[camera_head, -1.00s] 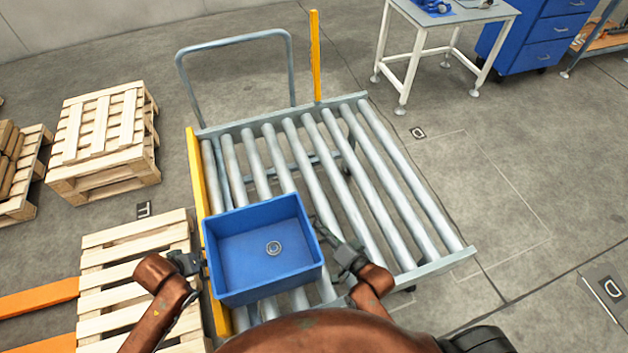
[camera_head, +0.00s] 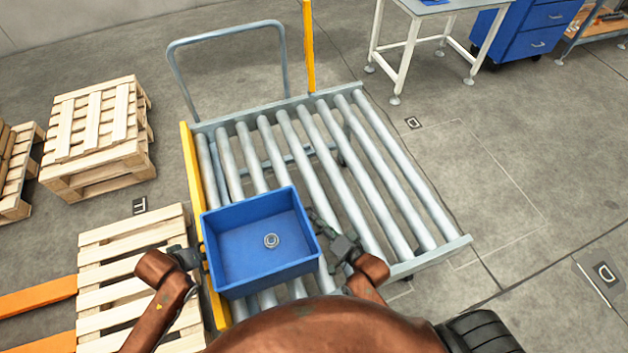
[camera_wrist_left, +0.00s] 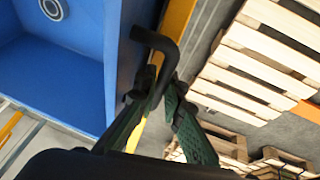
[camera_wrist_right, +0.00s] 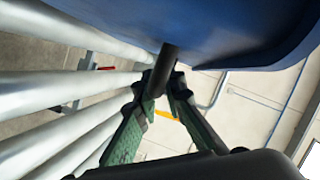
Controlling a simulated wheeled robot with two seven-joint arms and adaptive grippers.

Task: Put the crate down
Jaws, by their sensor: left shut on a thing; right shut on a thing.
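The blue crate (camera_head: 258,262) is over the near left part of the roller table (camera_head: 340,170), open side up, with a small ring-shaped part (camera_head: 271,240) on its floor. I cannot tell whether its base touches the rollers. My left gripper (camera_head: 200,254) is at the crate's left side. In the left wrist view its fingers (camera_wrist_left: 160,90) are shut on a black handle (camera_wrist_left: 158,45) of the crate. My right gripper (camera_head: 322,228) is at the crate's right side. In the right wrist view its fingers (camera_wrist_right: 160,92) are shut on a dark handle (camera_wrist_right: 163,65).
A yellow rail (camera_head: 190,170) edges the table's left side, and a yellow post (camera_head: 308,45) stands at its far end. A wooden pallet (camera_head: 120,260) lies to the left, with stacked pallets (camera_head: 97,135) behind. The rollers right of and beyond the crate are clear.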

